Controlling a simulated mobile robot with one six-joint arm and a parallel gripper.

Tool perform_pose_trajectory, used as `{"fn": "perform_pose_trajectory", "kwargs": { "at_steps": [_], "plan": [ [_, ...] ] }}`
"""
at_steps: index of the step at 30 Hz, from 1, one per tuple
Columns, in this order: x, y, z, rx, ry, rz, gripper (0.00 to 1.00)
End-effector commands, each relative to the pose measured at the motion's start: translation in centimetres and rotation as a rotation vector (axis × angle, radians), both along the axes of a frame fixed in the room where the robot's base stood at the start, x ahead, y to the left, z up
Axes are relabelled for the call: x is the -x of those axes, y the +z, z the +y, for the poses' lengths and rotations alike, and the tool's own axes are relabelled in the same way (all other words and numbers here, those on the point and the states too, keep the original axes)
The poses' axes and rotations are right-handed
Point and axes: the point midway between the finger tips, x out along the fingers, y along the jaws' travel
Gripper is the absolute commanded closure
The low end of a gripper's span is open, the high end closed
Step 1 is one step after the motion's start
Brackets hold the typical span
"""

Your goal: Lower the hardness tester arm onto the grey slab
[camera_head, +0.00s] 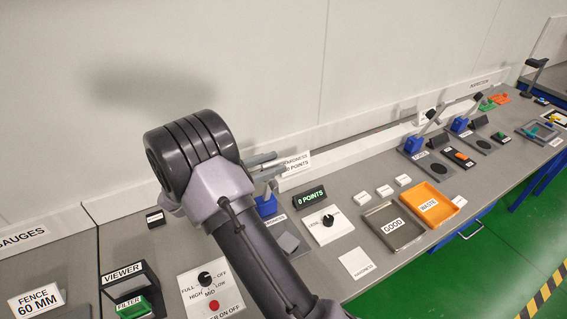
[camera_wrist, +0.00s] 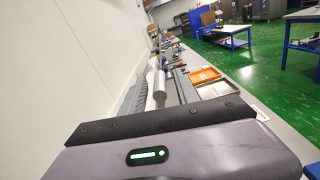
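The hardness station stands behind my arm in the head view. Its blue post (camera_head: 267,206) and the grey slab (camera_head: 289,243) on its base show past my forearm. The tester arm is mostly hidden there by my wrist. My gripper (camera_head: 264,166) is at the station, above the blue post, with its grey fingers apart. In the wrist view, a pale grey cylinder (camera_wrist: 159,88), likely the tester arm's handle, lies between the fingers of my gripper (camera_wrist: 160,95). I cannot tell whether the fingers touch it.
A points display (camera_head: 310,197) and a white dial panel (camera_head: 326,225) stand right of the station. The GOOD tray (camera_head: 410,243) and the orange WASTE tray (camera_head: 456,211) lie further right. A heater panel (camera_head: 206,286) is left of my forearm. The wall runs close behind.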

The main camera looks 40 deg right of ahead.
Motion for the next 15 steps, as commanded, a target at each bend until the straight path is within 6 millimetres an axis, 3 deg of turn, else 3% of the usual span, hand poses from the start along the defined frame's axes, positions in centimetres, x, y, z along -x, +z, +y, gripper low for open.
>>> {"fn": "perform_pose_trajectory", "kwargs": {
  "at_steps": [6, 15],
  "plan": [
    [0.7, -0.1, -3.0, 0.000, 0.000, 0.000, 0.63],
    [0.9, 0.0, -3.7, 0.000, 0.001, 0.000, 0.63]
  ]
}}
